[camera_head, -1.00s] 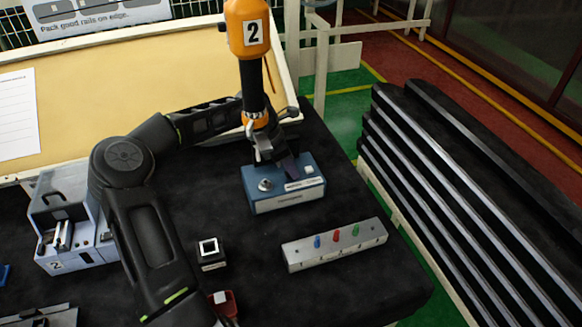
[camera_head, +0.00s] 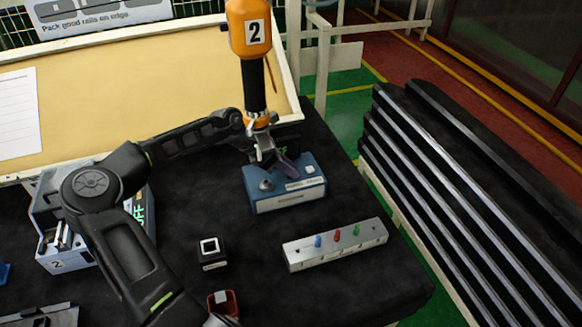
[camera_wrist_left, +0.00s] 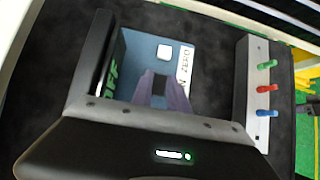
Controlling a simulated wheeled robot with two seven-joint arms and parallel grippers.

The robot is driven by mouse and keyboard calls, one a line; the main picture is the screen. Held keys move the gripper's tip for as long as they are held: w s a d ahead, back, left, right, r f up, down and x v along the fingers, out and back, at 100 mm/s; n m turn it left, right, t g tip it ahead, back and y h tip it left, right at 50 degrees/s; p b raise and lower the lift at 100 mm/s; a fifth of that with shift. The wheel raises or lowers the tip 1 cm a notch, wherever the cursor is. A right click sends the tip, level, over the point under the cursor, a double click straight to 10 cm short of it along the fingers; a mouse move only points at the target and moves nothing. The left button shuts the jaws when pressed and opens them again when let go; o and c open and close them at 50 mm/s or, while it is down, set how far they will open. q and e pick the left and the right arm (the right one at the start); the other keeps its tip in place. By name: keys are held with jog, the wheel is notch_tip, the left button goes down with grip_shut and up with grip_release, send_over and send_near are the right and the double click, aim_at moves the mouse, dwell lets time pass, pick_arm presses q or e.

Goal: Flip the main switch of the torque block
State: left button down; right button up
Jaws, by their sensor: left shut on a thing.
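The torque block (camera_head: 290,202) is a blue box with a white square button and a round knob (camera_head: 266,184) on its top. My left gripper (camera_head: 289,170) reaches down over the middle of its top, under the hanging orange tool. In the left wrist view its purple-grey fingertips (camera_wrist_left: 164,88) are closed around a small dark piece over the blue top (camera_wrist_left: 140,52). This piece appears to be the main switch; the fingers mostly hide it. A dark panel with green "OFF" letters (camera_wrist_left: 109,82) stands beside the block.
A grey bar with blue, red and green pegs (camera_head: 335,247) lies in front. A small black box with a white square (camera_head: 210,252) is to the left. Black mat between them is clear.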

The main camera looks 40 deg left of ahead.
pick_arm(q)
jog(key=shift+t, duration=0.3)
jog(key=c, duration=1.3)
grip_release()
jog(key=shift+b+v, duration=0.55)
jog(key=shift+v, duration=3.4)
jog(key=shift+a+f, duration=0.1)
jog(key=shift+f, duration=0.05)
